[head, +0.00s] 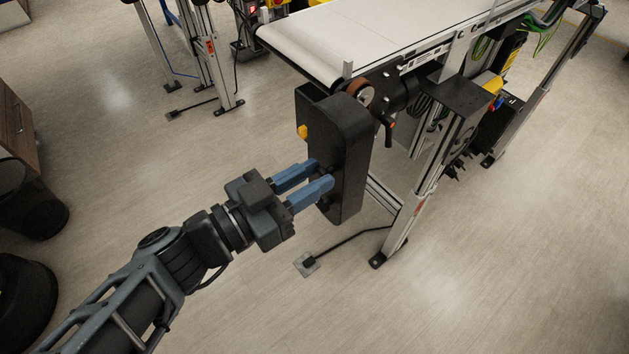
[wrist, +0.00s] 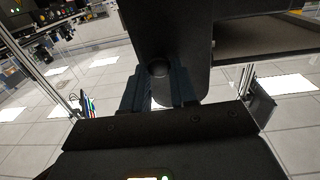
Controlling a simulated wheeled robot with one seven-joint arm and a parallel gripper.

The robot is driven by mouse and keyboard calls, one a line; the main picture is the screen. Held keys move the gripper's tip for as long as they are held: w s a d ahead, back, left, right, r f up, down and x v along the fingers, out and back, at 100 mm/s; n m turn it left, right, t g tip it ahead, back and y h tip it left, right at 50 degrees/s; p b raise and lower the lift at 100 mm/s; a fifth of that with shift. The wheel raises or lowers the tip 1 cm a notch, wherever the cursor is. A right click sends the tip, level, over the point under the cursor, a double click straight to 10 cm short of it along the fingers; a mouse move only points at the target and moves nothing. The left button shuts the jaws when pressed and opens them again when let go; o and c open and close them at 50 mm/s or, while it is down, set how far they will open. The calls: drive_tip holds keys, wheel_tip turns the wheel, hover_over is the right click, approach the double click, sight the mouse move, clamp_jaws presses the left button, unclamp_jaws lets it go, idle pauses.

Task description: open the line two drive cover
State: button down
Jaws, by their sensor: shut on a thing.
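The drive cover (head: 350,165) is a dark, rounded, box-like cover at the near end of the belt conveyor. It stands swung out from the conveyor frame, with a pulley (head: 360,93) showing beside its top. A yellow knob (head: 302,131) sits on its left side. My gripper (head: 324,174) has blue fingers and reaches the cover's lower part from the left. It is shut on a dark round knob (wrist: 158,69), seen between the fingers in the wrist view. The cover (wrist: 172,30) fills the top middle there. The exact finger contact is partly hidden in the head view.
The white conveyor belt (head: 370,35) runs to the back right. A metal leg (head: 418,205) with a foot stands right of the cover, and a foot plate (head: 306,264) lies on the floor below. The floor at the lower right is clear.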

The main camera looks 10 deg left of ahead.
drive_tip(key=shift+f, duration=0.15)
drive_tip(key=c, duration=0.9)
unclamp_jaws()
drive_tip(key=shift+a, duration=0.1)
drive_tip(key=shift+b+v, duration=0.7)
drive_tip(key=shift+v, duration=3.2)
